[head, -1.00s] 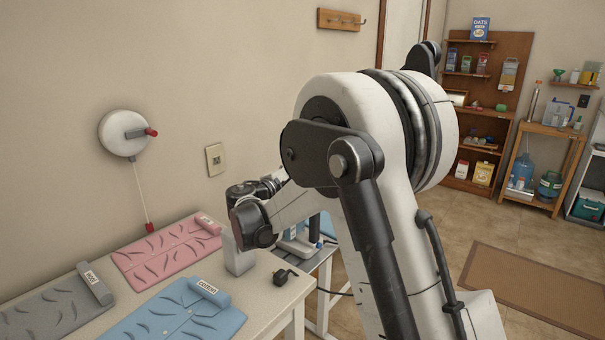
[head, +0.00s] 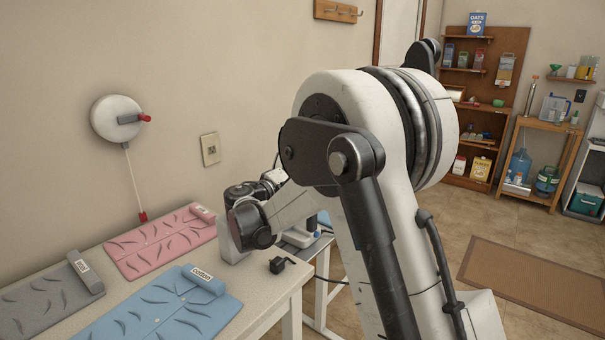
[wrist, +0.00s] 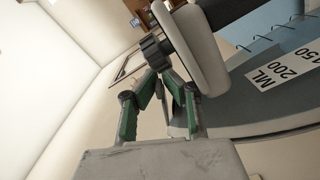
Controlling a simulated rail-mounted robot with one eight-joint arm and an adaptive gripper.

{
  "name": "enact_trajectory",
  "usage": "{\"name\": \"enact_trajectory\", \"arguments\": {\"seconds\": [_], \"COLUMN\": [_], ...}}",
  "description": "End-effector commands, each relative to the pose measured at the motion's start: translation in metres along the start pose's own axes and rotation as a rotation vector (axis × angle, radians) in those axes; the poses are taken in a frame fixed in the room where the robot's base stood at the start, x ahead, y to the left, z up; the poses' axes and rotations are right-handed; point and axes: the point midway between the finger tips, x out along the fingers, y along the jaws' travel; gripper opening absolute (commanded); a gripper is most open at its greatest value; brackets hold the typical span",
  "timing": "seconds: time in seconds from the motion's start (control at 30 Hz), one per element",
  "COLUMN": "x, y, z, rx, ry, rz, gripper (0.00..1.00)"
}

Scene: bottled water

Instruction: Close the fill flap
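My gripper (wrist: 160,85) shows in the wrist view with green-padded fingers drawn together at the tips, nothing visible between them. Just beyond the tips are a dark ribbed knob-like part (wrist: 155,49) and a pale rounded panel (wrist: 208,55), which may be the fill flap; I cannot be sure. Whether the fingers touch them is unclear. Behind is a grey curved body (wrist: 235,110) with a white label (wrist: 284,70) marked ML, 200 and 150.
A round white wall unit (head: 117,119) hangs above. Shelves stand at the far right. Floor and a brown mat (head: 535,280) lie clear.

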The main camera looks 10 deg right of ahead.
Motion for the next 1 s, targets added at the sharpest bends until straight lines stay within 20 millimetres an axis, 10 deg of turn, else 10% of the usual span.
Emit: {"name": "enact_trajectory", "arguments": {"seconds": [0.8, 1.0], "x": [0.0001, 0.0000], "y": [-0.0060, -0.0062], "z": [0.0006, 0.0005], "rx": [0.125, 0.124], "ry": [-0.001, -0.001], "rz": [0.001, 0.001], "gripper": [0.00, 0.25]}}
